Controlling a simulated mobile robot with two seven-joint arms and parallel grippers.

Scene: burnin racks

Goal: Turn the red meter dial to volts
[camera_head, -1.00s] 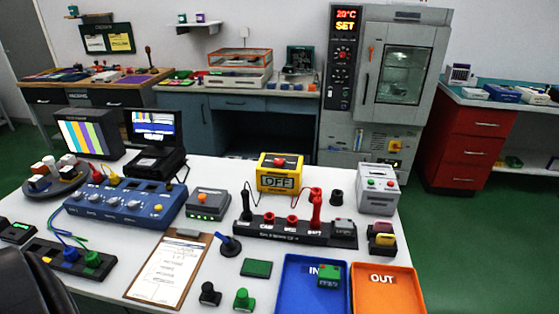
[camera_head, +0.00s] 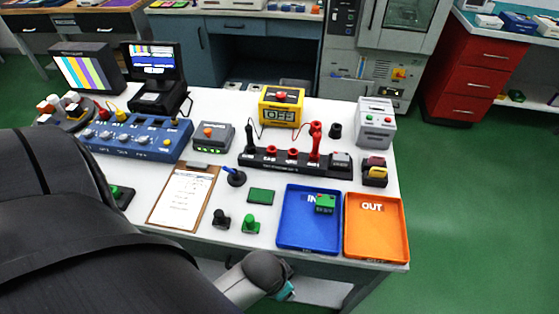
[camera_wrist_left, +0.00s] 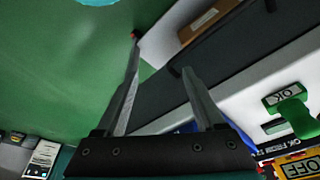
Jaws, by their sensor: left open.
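The yellow meter (camera_head: 268,105) stands upright at the back of the white table. Its red dial (camera_head: 281,97) is on the front, above a display reading OFF. The meter (camera_wrist_left: 300,170) is cut off at the lower right corner of the left wrist view, where I cannot make out the dial. My left gripper (camera_wrist_left: 161,55) is open, with nothing between its fingers, and is well away from the meter. In the head view only its dark arm and pale wrist show, in front of the table's near edge; the fingers are not visible there. My right gripper is not in view.
A black terminal strip (camera_head: 270,162) with red posts and leads stands in front of the meter. A blue tray (camera_head: 300,235) and an orange tray (camera_head: 375,245) lie at the front right. A grey box (camera_head: 375,122) stands right of the meter. A clipboard (camera_head: 181,195) lies left of centre.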

